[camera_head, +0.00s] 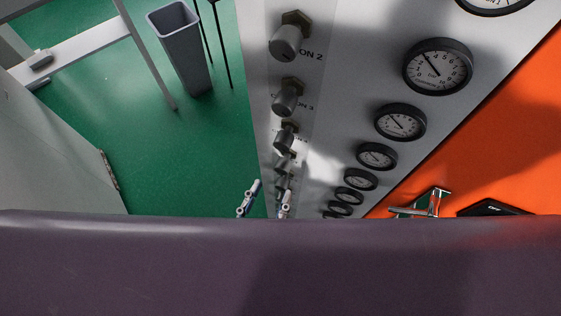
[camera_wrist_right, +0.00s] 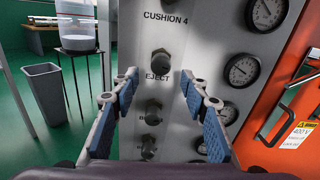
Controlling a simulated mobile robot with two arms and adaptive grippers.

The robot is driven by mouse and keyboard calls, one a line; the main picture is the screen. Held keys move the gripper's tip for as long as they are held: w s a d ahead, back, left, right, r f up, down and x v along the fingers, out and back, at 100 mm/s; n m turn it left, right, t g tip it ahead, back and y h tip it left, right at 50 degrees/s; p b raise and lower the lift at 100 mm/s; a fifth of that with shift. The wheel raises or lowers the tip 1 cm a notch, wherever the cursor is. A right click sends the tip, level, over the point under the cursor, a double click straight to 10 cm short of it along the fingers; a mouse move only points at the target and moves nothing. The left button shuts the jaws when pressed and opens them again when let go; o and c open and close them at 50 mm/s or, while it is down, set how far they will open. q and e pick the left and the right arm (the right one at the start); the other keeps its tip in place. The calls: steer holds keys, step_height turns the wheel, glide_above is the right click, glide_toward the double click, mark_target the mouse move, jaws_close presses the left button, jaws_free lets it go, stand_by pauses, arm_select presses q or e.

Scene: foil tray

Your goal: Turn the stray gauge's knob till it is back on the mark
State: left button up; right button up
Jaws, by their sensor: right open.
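My right gripper (camera_head: 266,203) is open and empty in front of the panel. In the wrist view the gripper's (camera_wrist_right: 159,82) blue-padded fingers stand apart on both sides of the knob column. The dark EJECT knob (camera_wrist_right: 161,63) shows between and beyond the fingertips. Two lower knobs (camera_wrist_right: 153,112) (camera_wrist_right: 148,147) also show between the fingers. In the head view a row of grey knobs (camera_head: 287,96) runs beside a row of black round gauges (camera_head: 437,68). Needles on the nearer gauges lean up-left; the far dials are too small to read. I cannot tell which gauge is off.
The grey panel (camera_head: 340,60) borders an orange cabinet (camera_head: 490,130) with a metal handle (camera_head: 434,203). A grey bin (camera_head: 181,50) stands on the green floor (camera_head: 180,150), near a table frame.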

mark_target(281, 172)
steer(key=p+x, duration=0.2)
steer(key=x, duration=0.5)
steer(key=shift+w+d+r, duration=0.1)
steer(key=shift+w+r, duration=0.05)
steer(key=shift+w+d, duration=0.1)
steer(key=shift+w, duration=0.15)
jaws_close()
steer(key=shift+m, duration=0.3)
